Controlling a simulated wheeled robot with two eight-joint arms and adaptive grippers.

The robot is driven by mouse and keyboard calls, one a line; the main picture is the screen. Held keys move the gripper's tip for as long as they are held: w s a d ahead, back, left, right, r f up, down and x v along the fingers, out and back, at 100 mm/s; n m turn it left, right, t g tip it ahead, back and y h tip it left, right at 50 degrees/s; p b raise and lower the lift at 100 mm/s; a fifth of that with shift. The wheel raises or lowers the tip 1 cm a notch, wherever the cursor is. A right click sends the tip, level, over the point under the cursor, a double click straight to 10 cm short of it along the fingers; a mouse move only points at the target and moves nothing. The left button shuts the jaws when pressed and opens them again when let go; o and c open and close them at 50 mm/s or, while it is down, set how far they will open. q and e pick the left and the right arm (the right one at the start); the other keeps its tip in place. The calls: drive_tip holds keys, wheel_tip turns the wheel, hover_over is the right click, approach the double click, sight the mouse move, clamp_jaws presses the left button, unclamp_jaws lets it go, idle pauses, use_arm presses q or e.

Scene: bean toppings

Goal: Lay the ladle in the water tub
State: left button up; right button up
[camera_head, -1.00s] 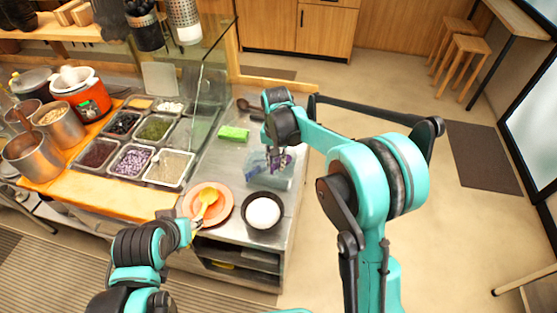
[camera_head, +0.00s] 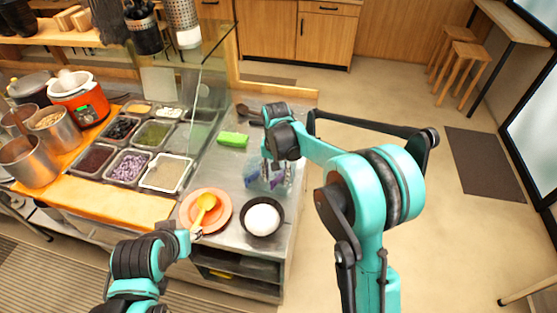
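A clear, bluish water tub (camera_head: 254,186) stands on the steel counter, behind the black bowl. My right gripper (camera_head: 272,176) points down at the tub and overlaps it; its fingers are blurred against the tub, so I cannot tell whether they are open or hold something. A yellow ladle-like utensil (camera_head: 206,201) is over the orange plate (camera_head: 186,211). Its handle runs toward my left gripper (camera_head: 197,231) at the plate's front edge; whether the fingers grip it is too small to tell. A dark spoon or ladle (camera_head: 243,109) lies at the back of the counter.
A black bowl (camera_head: 279,227) with a white mound stands at the counter's front right. A green block (camera_head: 233,139) lies behind the tub. Topping trays (camera_head: 166,173), steel pots (camera_head: 28,163) and an orange cooker (camera_head: 88,108) stand left. A glass screen (camera_head: 205,95) rises behind the trays.

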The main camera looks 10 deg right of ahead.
wheel_tip(320, 180, up, 12)
idle(0.6)
drive_tip(key=shift+w, duration=0.1)
drive_tip(key=s+d+n+t+b, duration=0.1)
drive_tip(key=s+d+t, duration=0.15)
drive_tip(key=s, duration=0.35)
drive_tip(key=s+d+n+t+b, duration=0.1)
drive_tip(key=s+d+b, duration=0.1)
drive_tip(key=s+d, duration=0.3)
drive_tip(key=s+d+f+n+t+b, duration=0.1)
drive_tip(key=s+f+t, duration=0.1)
drive_tip(key=s, duration=0.4)
drive_tip(key=s+d+f+n+t+b, duration=0.1)
drive_tip(key=s+d+f, duration=0.1)
drive_tip(key=s+f, duration=0.3)
drive_tip(key=shift+s+d+t, duration=0.15)
drive_tip(key=shift+s+t, duration=0.2)
drive_tip(key=shift+s, duration=0.05)
drive_tip(key=shift+f, duration=0.1)
